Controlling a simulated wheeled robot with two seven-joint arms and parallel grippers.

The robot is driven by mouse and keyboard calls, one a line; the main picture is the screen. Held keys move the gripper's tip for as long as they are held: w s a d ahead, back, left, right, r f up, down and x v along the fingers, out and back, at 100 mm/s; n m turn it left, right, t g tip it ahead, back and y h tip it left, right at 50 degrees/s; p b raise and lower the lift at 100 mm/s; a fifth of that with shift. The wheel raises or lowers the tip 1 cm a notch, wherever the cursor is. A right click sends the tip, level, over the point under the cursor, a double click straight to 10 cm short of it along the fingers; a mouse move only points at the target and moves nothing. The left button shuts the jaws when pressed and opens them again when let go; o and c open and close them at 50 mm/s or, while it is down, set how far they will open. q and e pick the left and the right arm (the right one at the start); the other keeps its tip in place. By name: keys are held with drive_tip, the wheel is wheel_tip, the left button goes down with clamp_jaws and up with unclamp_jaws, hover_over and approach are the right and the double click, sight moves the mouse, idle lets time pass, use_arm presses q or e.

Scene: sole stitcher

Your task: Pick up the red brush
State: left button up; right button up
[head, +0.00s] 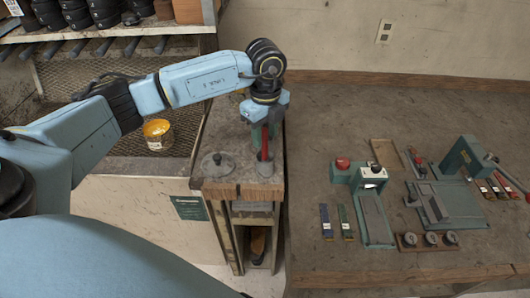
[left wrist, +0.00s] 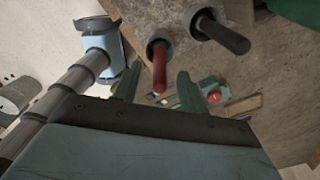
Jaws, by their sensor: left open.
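The red brush (head: 265,143) stands upright on the small wooden stand, its lower end in a round grey pot (head: 264,168). Its red handle also shows in the left wrist view (left wrist: 160,67), pointing toward the camera. My left gripper (head: 264,134) points down over the stand from above. Its jaws are open, and the two green fingers (left wrist: 157,80) lie on either side of the handle's line, with gaps visible. The brush's bristles are hidden in the pot. My right gripper is not in view.
A second grey pot with a black handle (left wrist: 226,37) is close beside the red brush; in the head view this grey pot (head: 217,166) is to its left. A yellow bucket (head: 157,134) stands further left. A workbench (head: 320,110) with several tools lies right.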

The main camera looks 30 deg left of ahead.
sight(265, 151)
use_arm(q)
drive_tip(key=shift+f, duration=1.4)
clamp_jaws()
drive_tip(key=shift+r, duration=0.15)
